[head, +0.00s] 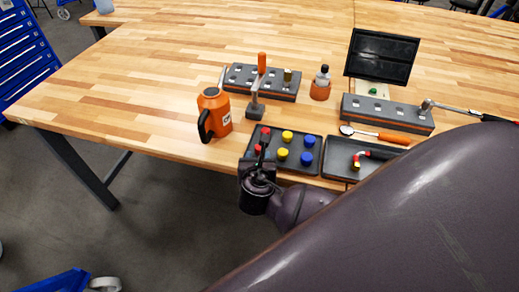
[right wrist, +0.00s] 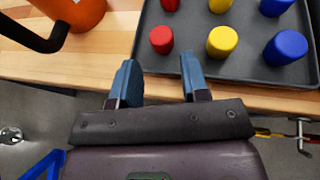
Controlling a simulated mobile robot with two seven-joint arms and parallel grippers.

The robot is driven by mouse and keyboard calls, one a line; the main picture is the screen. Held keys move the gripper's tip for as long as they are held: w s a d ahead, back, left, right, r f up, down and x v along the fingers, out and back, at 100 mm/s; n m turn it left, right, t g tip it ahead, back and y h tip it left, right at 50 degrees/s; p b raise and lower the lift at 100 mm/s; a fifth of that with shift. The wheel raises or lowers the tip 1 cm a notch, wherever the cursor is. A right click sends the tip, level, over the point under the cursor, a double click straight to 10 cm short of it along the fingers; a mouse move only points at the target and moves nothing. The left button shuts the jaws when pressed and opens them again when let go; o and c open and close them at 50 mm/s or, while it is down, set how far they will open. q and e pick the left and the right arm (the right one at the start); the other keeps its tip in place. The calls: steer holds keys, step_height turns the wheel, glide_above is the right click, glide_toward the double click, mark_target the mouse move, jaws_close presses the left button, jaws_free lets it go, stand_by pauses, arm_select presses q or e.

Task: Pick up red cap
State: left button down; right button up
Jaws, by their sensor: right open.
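Two red caps stand in the left column of a dark tray (head: 295,168). The far red cap (head: 265,131) is clear in the head view; the near red cap (head: 258,148) is partly covered there by my right gripper (head: 263,154). In the right wrist view the near red cap (right wrist: 161,40) stands whole beyond my open right fingers (right wrist: 159,72), and the far red cap (right wrist: 170,4) is cut by the top edge. The fingers are empty, at the tray's near rim. My left gripper is not in view.
Yellow caps (head: 287,136) and blue caps (head: 307,141) share the tray. An orange mug (head: 215,114) stands left of it, a second tray (head: 337,161) right of it. Grey stands (head: 262,82) with tools are behind. The table's left part is clear.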

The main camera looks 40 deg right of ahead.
mark_target(259, 148)
steer(key=shift+x, duration=3.55)
steer(key=shift+r, duration=0.1)
steer(key=shift+c, duration=0.4)
jaws_close()
